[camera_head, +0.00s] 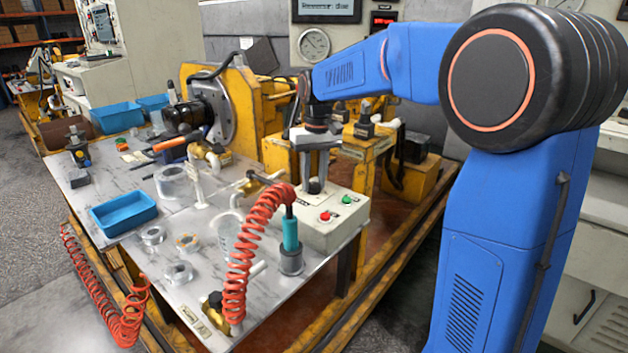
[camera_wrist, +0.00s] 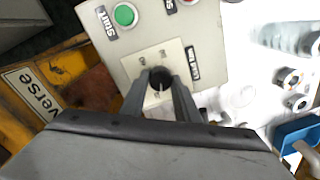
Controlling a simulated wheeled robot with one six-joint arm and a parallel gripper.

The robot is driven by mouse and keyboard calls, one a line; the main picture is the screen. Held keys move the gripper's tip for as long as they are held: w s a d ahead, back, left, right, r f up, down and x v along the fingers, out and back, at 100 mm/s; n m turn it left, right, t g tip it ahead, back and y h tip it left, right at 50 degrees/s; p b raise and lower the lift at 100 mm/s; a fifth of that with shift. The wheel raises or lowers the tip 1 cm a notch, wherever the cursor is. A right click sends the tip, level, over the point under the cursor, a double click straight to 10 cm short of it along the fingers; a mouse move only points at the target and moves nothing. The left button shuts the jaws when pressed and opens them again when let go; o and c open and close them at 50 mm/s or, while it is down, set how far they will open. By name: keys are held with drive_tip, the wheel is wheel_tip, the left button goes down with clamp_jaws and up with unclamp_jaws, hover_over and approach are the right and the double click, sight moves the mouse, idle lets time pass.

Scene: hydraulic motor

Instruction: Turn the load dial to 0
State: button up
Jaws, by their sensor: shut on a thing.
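The load dial (camera_wrist: 160,76) is a small black knob on a pale square plate of the control box (camera_head: 335,225). My gripper (camera_wrist: 160,88) points down at it, with one finger on each side, shut on the dial. In the head view my gripper (camera_head: 315,185) stands over the back left part of the box. The dial shows there as a dark shape between the fingertips. Small marks surround the dial in the wrist view, but they are too small to read, and the fingers hide part of the plate.
The box carries a green button (camera_head: 346,199) and a red button (camera_head: 325,216). A red coiled hose (camera_head: 243,250) with a teal tool (camera_head: 290,232) stands close by on the metal table. A blue tray (camera_head: 124,212) and several metal rings lie to the left. Yellow machine frames stand behind.

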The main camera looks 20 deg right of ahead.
sight(315, 183)
drive_tip(key=n, duration=0.4)
drive_tip(key=shift+n, duration=2.6)
drive_tip(key=o, duration=1)
drive_tip(key=shift+o, duration=0.2)
drive_tip(key=shift+r, duration=0.15)
wheel_tip(315, 183, up, 17)
drive_tip(key=shift+w+d, duration=0.25)
drive_tip(key=shift+w, duration=0.15)
